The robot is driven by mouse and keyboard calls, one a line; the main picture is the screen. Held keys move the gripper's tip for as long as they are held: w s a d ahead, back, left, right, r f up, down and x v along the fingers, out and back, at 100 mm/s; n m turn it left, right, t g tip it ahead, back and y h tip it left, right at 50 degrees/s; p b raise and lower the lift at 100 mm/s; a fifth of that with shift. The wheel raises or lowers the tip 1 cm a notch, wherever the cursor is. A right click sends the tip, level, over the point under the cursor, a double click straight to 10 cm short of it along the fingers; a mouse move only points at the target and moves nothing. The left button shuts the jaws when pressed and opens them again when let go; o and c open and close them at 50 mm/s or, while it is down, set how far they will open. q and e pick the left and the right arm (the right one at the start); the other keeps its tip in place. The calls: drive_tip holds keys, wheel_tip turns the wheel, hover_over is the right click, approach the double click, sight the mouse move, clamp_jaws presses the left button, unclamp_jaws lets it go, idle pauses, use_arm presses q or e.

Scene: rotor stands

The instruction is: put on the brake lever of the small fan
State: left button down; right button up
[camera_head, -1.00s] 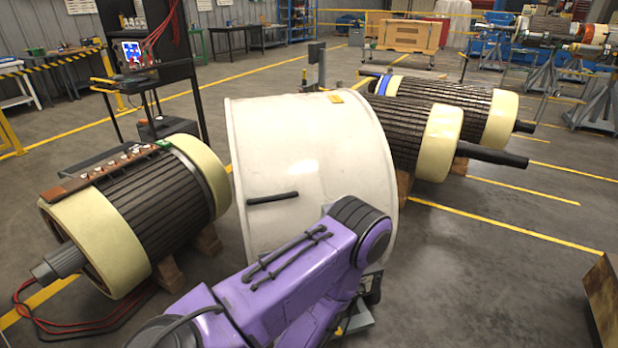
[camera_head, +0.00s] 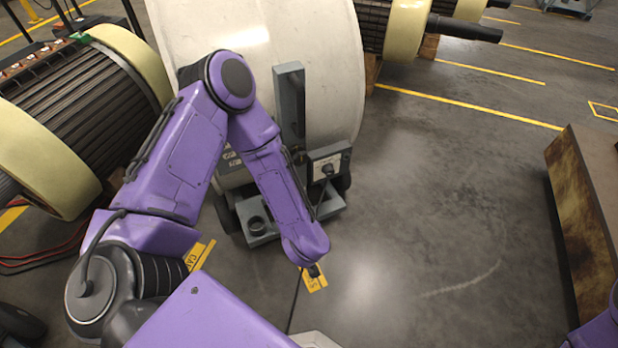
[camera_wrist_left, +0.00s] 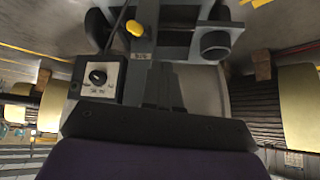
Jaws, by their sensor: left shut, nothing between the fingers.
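The small fan is a big white drum (camera_head: 300,45) on a grey wheeled base (camera_head: 262,238), with a grey post and a control box with a knob (camera_head: 328,168). The control box also shows in the left wrist view (camera_wrist_left: 98,78). Near it there is a yellow-tipped lever (camera_wrist_left: 135,28), which looks like the brake lever; I cannot make it out in the head view. My left gripper (camera_wrist_left: 160,75) is shut and empty, pointing towards the fan's base below the lever in that picture. My purple left arm covers part of the base. My right gripper is out of view.
A rotor with cream end bands (camera_head: 75,85) lies left of the fan, and another rotor (camera_head: 400,30) lies behind it at the right. A rusty-faced block (camera_head: 580,215) stands at the far right. The floor between fan and block is clear.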

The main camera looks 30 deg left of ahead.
use_arm(q)
drive_tip(key=w+a+f+n+g+b, duration=0.15)
drive_tip(key=w+f+b, duration=0.25)
drive_tip(key=w+b, duration=0.5)
drive_tip(key=w+a+r+n+g+h+b, duration=0.1)
drive_tip(key=w+a+r+h+b, duration=0.1)
drive_tip(key=r+b, duration=0.4)
drive_tip(key=shift+w+a+h+b, duration=0.25)
drive_tip(key=shift+w+h+b, duration=0.05)
drive_tip(key=shift+w+b, duration=0.3)
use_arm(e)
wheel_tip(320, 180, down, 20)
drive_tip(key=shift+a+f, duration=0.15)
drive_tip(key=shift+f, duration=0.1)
use_arm(q)
drive_tip(key=shift+n+g, duration=0.25)
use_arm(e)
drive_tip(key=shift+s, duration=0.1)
